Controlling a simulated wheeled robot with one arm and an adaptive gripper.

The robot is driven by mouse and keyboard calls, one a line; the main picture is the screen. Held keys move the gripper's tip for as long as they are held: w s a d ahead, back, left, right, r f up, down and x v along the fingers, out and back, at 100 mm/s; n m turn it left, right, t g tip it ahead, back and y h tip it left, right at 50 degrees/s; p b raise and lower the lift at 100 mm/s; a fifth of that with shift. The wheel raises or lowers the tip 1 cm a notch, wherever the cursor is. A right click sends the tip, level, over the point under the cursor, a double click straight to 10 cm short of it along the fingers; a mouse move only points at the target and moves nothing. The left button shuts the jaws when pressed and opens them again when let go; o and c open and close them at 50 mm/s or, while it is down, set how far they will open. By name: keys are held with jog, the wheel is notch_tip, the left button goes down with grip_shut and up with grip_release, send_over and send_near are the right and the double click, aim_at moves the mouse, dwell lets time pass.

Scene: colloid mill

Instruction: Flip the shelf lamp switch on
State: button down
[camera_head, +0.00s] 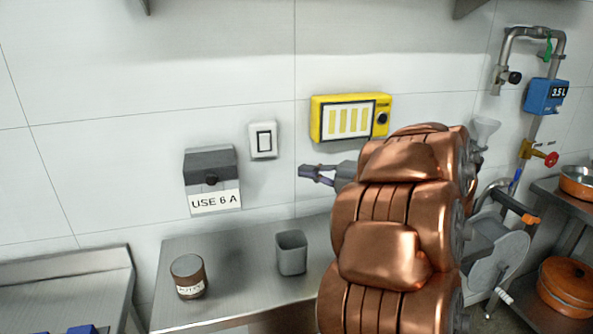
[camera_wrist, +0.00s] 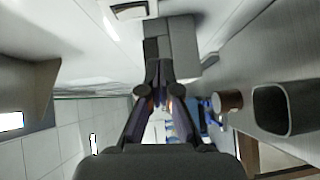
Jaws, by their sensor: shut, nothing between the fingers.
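A white wall switch (camera_head: 263,140) with a dark-edged rocker is on the tiled wall, left of the yellow panel. Which way its rocker is tipped is too small to tell. A pale plate with a dark frame, likely this switch (camera_wrist: 130,10), shows at the top of the wrist view. My gripper (camera_head: 301,171) is right of and below the switch, apart from it, with its fingers pointing left. In the wrist view my gripper (camera_wrist: 159,68) has its fingertips together with nothing between them. My copper-coloured arm hides part of the wall and counter.
A grey box (camera_head: 210,162) labelled "USE 6 A" juts from the wall, left of the fingertips. A yellow panel (camera_head: 385,103) is above my gripper. A grey cup (camera_head: 291,254) and a brown jar (camera_head: 188,278) stand on the steel counter (camera_head: 235,270) below.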

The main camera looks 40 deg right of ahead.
jog(key=shift+v, duration=1)
jog(key=shift+f, duration=0.15)
